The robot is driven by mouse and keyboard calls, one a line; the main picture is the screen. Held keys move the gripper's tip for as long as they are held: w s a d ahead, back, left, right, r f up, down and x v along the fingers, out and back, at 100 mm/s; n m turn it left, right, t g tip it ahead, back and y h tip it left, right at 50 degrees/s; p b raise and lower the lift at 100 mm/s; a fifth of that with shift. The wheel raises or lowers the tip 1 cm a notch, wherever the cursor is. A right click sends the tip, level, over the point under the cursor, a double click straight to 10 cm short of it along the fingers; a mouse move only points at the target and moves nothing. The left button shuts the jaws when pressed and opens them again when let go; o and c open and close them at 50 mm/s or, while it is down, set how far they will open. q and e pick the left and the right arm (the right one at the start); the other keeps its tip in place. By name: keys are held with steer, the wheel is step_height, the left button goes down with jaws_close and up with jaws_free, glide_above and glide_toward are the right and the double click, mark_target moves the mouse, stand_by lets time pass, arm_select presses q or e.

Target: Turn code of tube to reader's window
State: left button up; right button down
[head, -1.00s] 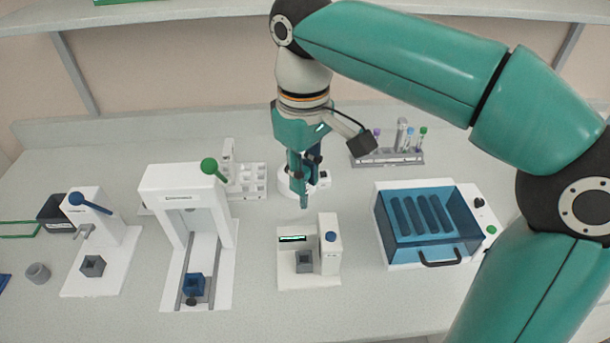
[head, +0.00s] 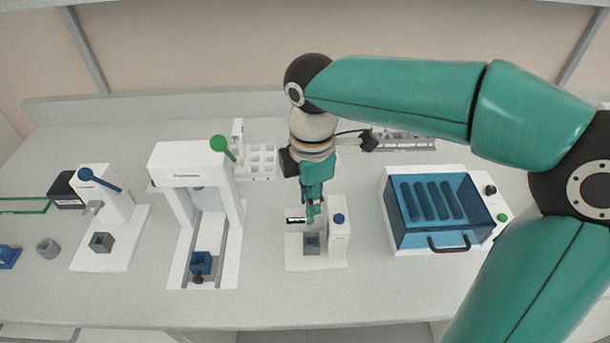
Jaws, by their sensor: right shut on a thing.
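My right gripper (head: 311,212) points down just above and behind the reader's grey socket. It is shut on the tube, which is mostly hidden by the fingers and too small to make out. I cannot see the tube's code or which way it faces. The reader (head: 337,245) is a small white unit with a lit green display (head: 295,219), a grey square socket (head: 312,243) and a blue button (head: 339,218). I cannot make out its window. My left gripper is not in view.
Left of the reader stands a white press with a green-knobbed lever (head: 218,143) and a blue holder (head: 201,262). A blue-lidded box (head: 432,208) is to the right. A tube rack (head: 413,141) is partly behind my arm. The bench in front is clear.

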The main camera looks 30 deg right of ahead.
mark_target(312, 224)
steer(key=shift+s+d+f, duration=0.1)
steer(key=shift+d+f, duration=0.15)
steer(key=shift+f, duration=0.3)
step_height(312, 224, down, 4)
steer(key=b, duration=0.4)
steer(key=shift+f, duration=0.4)
stand_by(0.8)
steer(key=shift+f+b, duration=0.2)
steer(key=shift+b, duration=0.1)
steer(key=shift+f, duration=0.35)
steer(key=shift+f+b, duration=0.3)
steer(key=shift+b, duration=0.15)
steer(key=shift+f, duration=0.4)
